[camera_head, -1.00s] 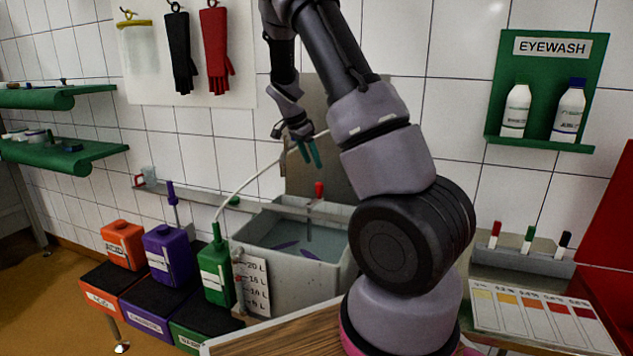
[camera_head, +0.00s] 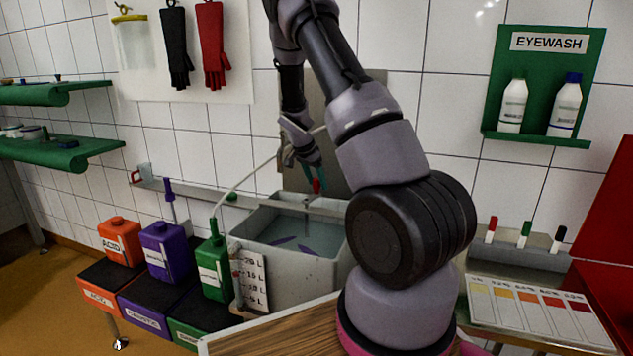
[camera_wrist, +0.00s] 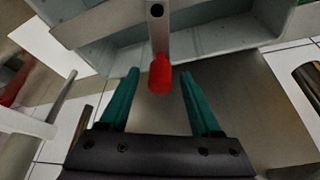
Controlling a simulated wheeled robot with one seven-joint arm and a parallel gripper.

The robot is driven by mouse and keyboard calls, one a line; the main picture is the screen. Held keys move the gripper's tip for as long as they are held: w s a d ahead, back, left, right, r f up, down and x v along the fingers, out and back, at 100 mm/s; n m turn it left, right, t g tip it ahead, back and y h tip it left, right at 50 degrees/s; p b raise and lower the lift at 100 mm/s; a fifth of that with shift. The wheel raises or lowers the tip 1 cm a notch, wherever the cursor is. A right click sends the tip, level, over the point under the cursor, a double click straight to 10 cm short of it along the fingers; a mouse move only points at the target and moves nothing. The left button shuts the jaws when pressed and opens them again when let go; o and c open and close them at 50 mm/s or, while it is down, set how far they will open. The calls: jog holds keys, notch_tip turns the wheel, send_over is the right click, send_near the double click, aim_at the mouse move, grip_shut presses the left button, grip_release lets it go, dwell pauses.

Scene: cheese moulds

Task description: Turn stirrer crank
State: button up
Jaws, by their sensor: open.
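The red crank handle (camera_wrist: 160,74) of the stirrer stands between the two teal fingers of my gripper (camera_wrist: 160,88) in the wrist view, with a clear gap on both sides. The grey crank arm (camera_wrist: 156,28) runs up from it. In the head view the red handle (camera_head: 316,186) shows small, right at the fingertips of my gripper (camera_head: 306,178). My gripper is open and points down over the vat. The grey vat (camera_head: 262,219) holds bluish liquid with purple paddles (camera_head: 285,242) in it.
A green can (camera_head: 213,268), a purple can (camera_head: 166,252) and an orange can (camera_head: 120,240) stand left of the vat. A white level scale (camera_head: 251,279) is on the vat's front left. A thin pale hose (camera_head: 245,180) arcs from the green can toward my gripper.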

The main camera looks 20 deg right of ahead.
grip_shut()
dwell(1.4)
